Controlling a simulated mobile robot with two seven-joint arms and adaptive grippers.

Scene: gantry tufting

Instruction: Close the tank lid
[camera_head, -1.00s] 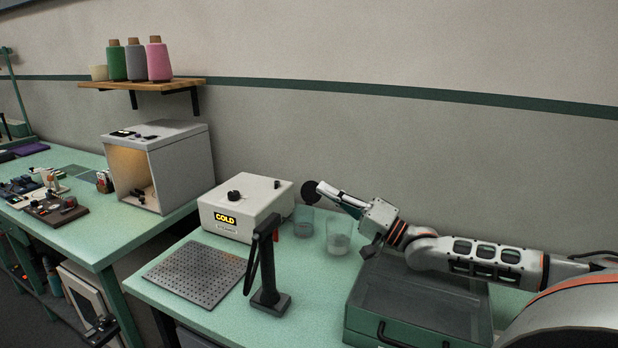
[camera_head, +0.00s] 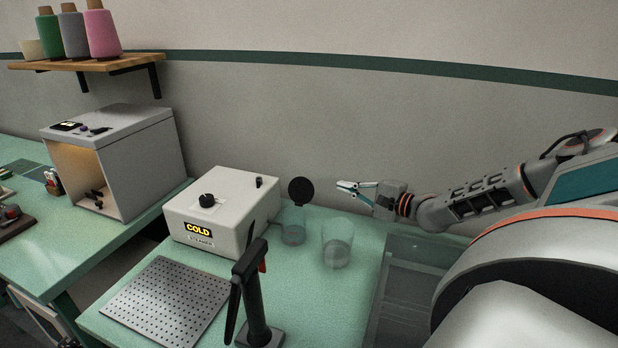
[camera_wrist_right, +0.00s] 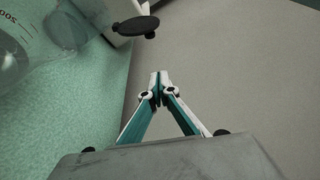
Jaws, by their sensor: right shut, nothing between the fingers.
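A dark round lid (camera_head: 301,190) stands upright, open, above a small clear tank (camera_head: 293,228) at the right side of the white steamer. My right gripper (camera_head: 339,187) is shut and empty. It comes in from the right, with a gap between its tips and the lid. In the right wrist view, the shut fingertips (camera_wrist_right: 158,78) meet in the middle and the lid (camera_wrist_right: 138,26) shows above them, apart from them. My left gripper is not in view.
A clear beaker (camera_head: 337,245) stands just right of the tank. The steamer (camera_head: 225,205) reads COLD. A black stand (camera_head: 255,300) and a perforated plate (camera_head: 163,302) are in front. A clear-lidded bin (camera_head: 405,290) lies below my right arm, and the wall is behind.

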